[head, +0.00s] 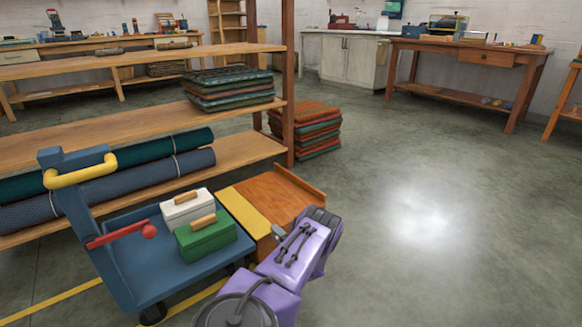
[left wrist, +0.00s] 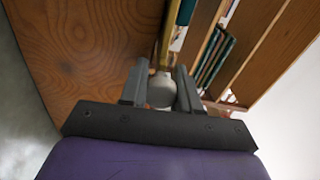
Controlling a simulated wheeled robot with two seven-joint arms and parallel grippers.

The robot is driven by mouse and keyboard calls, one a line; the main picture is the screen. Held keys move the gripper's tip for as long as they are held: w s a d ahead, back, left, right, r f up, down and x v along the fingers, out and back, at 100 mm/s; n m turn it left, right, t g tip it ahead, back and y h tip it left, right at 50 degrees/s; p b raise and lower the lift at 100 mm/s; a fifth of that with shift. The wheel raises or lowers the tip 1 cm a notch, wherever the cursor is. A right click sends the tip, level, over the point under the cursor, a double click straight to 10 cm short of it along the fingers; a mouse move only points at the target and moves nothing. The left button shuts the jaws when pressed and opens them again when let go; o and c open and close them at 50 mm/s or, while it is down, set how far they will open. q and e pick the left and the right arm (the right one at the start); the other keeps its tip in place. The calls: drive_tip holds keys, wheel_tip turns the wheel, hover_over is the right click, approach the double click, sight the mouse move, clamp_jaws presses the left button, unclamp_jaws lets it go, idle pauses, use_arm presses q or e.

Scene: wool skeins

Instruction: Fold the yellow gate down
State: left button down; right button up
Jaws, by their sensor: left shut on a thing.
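The yellow gate (head: 243,213) is a flat yellow panel between the blue cart (head: 128,255) and a brown wooden platform (head: 277,192). In the left wrist view the gate (left wrist: 169,42) shows nearly edge-on as a narrow strip; its exact tilt is hard to tell. A pale grey knob (left wrist: 160,92) sits at the gate's near end. My left gripper (left wrist: 160,74) has its two fingers shut on this knob. In the head view my purple arm comes in from the bottom and largely hides the fingers. My right gripper is in neither view.
The cart carries a white box (head: 187,209) and a green box (head: 206,236) with wooden handles, and a red lever (head: 115,236). A wooden shelf (head: 140,127) with rolls stands behind. Stacked folded textiles (head: 305,128) lie beyond the platform. The floor (head: 440,250) at right is clear.

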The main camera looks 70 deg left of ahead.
use_arm(q)
drive_tip(key=shift+w, duration=0.1)
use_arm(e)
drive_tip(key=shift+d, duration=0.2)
use_arm(q)
drive_tip(key=c, duration=0.8)
unclamp_jaws()
drive_tip(key=shift+c, duration=0.2)
drive_tip(key=p+v, duration=0.3)
drive_tip(key=v, duration=0.7)
drive_tip(key=shift+w+d, duration=0.15)
drive_tip(key=shift+d, duration=0.1)
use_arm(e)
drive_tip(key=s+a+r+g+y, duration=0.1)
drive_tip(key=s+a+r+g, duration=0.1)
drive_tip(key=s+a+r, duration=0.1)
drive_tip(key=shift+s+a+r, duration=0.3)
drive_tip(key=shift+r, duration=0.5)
